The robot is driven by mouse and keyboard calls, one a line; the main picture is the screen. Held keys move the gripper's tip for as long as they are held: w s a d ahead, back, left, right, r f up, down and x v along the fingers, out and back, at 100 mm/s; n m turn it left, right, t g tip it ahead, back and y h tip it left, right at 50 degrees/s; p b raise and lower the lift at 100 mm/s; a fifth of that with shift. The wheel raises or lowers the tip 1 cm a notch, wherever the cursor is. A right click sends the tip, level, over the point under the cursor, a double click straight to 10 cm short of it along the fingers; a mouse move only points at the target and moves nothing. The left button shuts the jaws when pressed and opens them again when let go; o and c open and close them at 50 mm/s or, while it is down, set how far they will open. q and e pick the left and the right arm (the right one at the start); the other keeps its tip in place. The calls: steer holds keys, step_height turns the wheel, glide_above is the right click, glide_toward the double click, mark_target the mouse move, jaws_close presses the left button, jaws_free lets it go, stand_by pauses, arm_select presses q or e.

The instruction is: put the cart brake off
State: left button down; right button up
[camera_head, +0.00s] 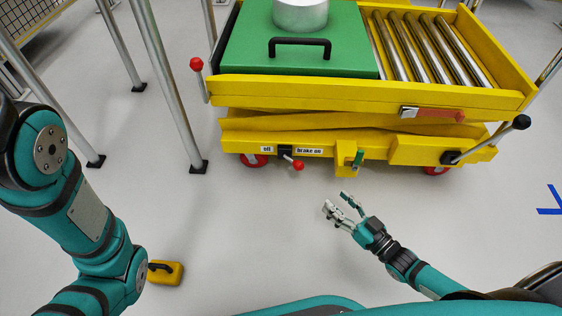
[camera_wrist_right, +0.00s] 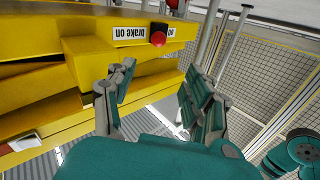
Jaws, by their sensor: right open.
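The yellow cart (camera_head: 330,140) stands at the top centre of the head view. Its brake lever (camera_head: 298,165) has a red knob and points to the right, below the "brake on" label (camera_head: 309,151); the "off" label (camera_head: 267,149) is to its left. My right gripper (camera_head: 338,203) is open and empty, in front of the cart and apart from the lever. In the right wrist view the red knob (camera_wrist_right: 158,35) shows beyond the open fingers (camera_wrist_right: 155,82), with the label upside down beside it. My left gripper is not in view; only its arm shows at the left.
The cart carries a green plate (camera_head: 240,50) with a black handle, a metal cylinder (camera_head: 300,14) and rollers (camera_head: 430,45). Other levers have a red knob (camera_head: 196,64) and a black knob (camera_head: 521,122). Metal posts (camera_head: 165,80) stand left. A yellow case (camera_head: 168,273) lies on the floor.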

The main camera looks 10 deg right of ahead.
mark_target(299, 166)
steer(key=b+x, duration=0.3)
steer(key=x, duration=0.2)
steer(key=b+x, duration=0.3)
steer(key=x, duration=0.3)
steer(key=f+b+x, duration=0.1)
steer(key=b+x, duration=0.2)
steer(key=x, duration=0.2)
steer(key=shift+w+f, duration=0.1)
steer(key=shift+w, duration=0.1)
steer(key=shift+w+a+b, duration=0.1)
steer(key=shift+w+b, duration=0.2)
steer(key=shift+b, duration=0.05)
jaws_close()
